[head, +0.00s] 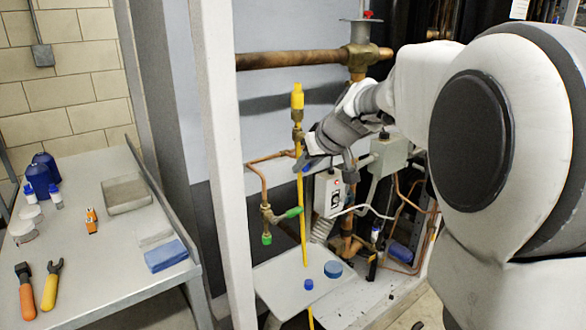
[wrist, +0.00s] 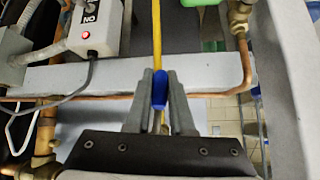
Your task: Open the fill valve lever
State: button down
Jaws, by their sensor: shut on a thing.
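My gripper (wrist: 160,76) is shut on a blue lever handle (wrist: 160,92) in the wrist view; the handle sits between the two grey fingers, in front of a yellow pipe. I take this handle for the fill valve lever, but no label shows. In the head view my gripper (head: 307,163) reaches in from the right to the upright yellow pipe (head: 302,225), and only a small part of the blue handle shows by the fingertips. The pipe has a brass fitting and a yellow cap (head: 297,97) on top. The lever's pivot is hidden.
A copper pipe with a green-handled valve (head: 292,212) stands just below left of my gripper. A grey switch box (head: 328,193) is close on the right. A white post (head: 218,150) rises at left. A side table (head: 100,260) holds tools and bottles.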

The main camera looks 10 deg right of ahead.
dwell(0.3)
jog(key=c, duration=0.8)
grip_release()
jog(key=p+v, duration=0.3)
jog(key=v, duration=1.4)
jog(key=shift+s+d+r, duration=0.15)
jog(key=shift+d, duration=0.05)
